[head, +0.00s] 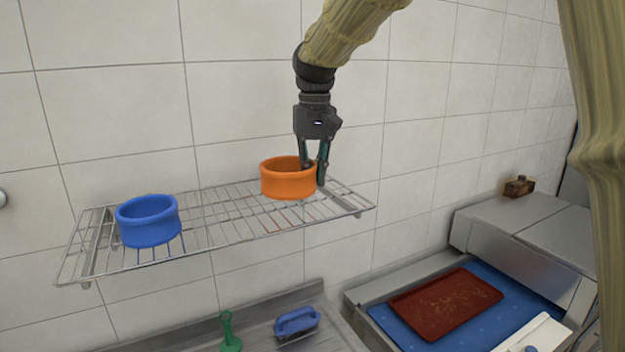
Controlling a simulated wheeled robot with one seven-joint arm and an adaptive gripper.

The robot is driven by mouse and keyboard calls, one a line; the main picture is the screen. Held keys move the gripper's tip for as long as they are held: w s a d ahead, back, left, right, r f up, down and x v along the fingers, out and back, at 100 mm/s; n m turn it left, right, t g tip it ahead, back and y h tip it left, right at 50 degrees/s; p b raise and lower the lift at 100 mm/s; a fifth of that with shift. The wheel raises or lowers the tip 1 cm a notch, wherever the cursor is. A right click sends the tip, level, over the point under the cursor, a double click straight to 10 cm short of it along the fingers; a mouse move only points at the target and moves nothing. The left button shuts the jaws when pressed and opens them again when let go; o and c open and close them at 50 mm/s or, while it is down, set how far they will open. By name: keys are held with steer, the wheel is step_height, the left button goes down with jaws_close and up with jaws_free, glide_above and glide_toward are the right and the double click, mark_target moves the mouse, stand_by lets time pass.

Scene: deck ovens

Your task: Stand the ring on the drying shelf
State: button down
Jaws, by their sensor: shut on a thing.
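An orange ring (287,185) is at the right part of the wire drying shelf (228,221), upright with its opening up. It looks to be at the shelf's surface, but I cannot tell whether it rests on the wires or is just above them. My gripper (314,166) points down and is shut on the ring's right wall, one finger inside and one outside. The inner fingertip is partly hidden by the ring. A blue ring (147,229) stands on the left part of the shelf, apart from the orange one.
The tiled wall is behind the shelf. Below are a metal counter with a green tool (229,335) and a blue-handled tool (296,322). At the lower right, a dark red tray (444,302) lies on a blue surface. The shelf between the rings is clear.

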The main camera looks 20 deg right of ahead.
steer(key=shift+w, duration=0.5)
steer(key=shift+w+f+p, duration=0.1)
steer(key=shift+f+p, duration=0.05)
steer(key=shift+p, duration=0.15)
steer(key=shift+f+p, duration=1)
steer(key=shift+f, duration=0.7)
steer(key=c, duration=1.5)
jaws_free()
steer(key=shift+f, duration=0.1)
step_height(320, 180, up, 12)
steer(key=b, duration=0.5)
steer(key=shift+d, duration=0.1)
